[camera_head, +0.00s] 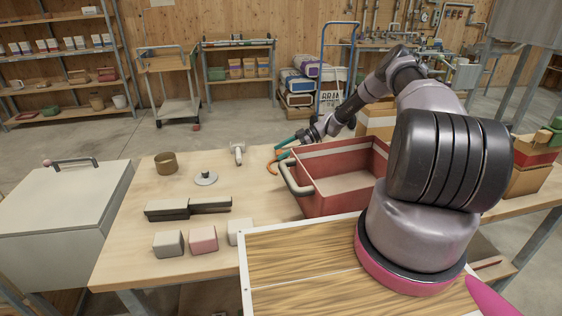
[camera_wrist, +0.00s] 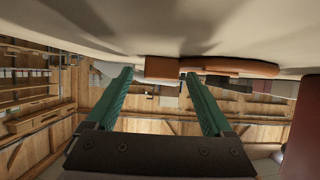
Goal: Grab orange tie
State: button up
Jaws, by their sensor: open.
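The orange tie (camera_head: 271,166) lies on the wooden table at the left back corner of the red bin. In the wrist view the orange tie (camera_wrist: 232,66) shows as a curved strip with a thicker block, close beyond the fingertips. My gripper (camera_head: 284,146) has green fingers and is low over the table, just behind and above the tie. The wrist view shows my gripper (camera_wrist: 157,76) open, the orange block lying at the gap between the two tips. I cannot tell whether the fingers touch it.
The red bin (camera_head: 337,197) with a pale handle stands right beside the tie. A white-handled tool (camera_head: 238,153), a grey lidded disc (camera_head: 206,178), a brown tin (camera_head: 166,163), a black tool (camera_head: 188,208) and several small blocks (camera_head: 203,239) lie to the left. The table between them is clear.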

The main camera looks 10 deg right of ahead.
grip_shut()
